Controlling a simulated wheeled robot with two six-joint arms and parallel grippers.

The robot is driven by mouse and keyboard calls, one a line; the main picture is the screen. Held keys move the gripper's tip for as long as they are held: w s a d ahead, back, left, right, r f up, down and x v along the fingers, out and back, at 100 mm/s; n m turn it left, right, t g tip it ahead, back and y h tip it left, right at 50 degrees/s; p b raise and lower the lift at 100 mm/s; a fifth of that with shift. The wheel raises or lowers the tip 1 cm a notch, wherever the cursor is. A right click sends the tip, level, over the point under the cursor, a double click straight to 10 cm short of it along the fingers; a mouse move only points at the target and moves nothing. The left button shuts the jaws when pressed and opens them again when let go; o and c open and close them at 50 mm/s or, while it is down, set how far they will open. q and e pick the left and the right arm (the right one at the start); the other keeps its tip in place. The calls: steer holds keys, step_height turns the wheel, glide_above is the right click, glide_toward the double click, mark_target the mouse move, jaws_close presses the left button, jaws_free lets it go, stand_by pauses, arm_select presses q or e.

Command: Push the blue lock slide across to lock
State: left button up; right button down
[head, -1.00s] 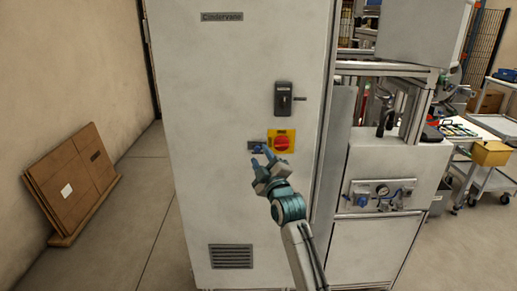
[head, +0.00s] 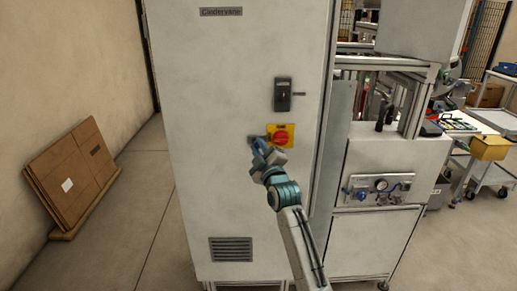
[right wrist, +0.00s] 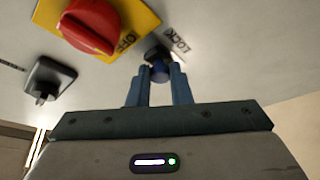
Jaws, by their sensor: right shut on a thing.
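The blue lock slide (right wrist: 159,73) sits on a small dark mount on the cabinet front, beside a LOCK label in the right wrist view. My right gripper (right wrist: 160,78) has its two blue fingers on either side of the slide's knob and is shut on it. In the head view my right gripper (head: 257,146) reaches up to the slide's plate from below and hides most of the slide. How far along its travel the slide stands, I cannot tell. My left gripper is not in view.
A red rotary switch (head: 281,139) on a yellow plate is just right of my right gripper. A black door handle (head: 283,94) is above it. The tall grey cabinet (head: 205,190) has a vent low down. Flat cardboard (head: 72,175) leans on the left wall.

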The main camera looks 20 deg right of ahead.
steer(key=shift+s+d+b, duration=0.15)
steer(key=shift+d, duration=0.45)
steer(key=shift+s+d+b, duration=0.15)
steer(key=shift+d, duration=0.4)
steer(key=c, duration=1.7)
jaws_free()
steer(key=shift+a, duration=0.1)
steer(key=o, duration=0.4)
steer(key=shift+f, duration=0.15)
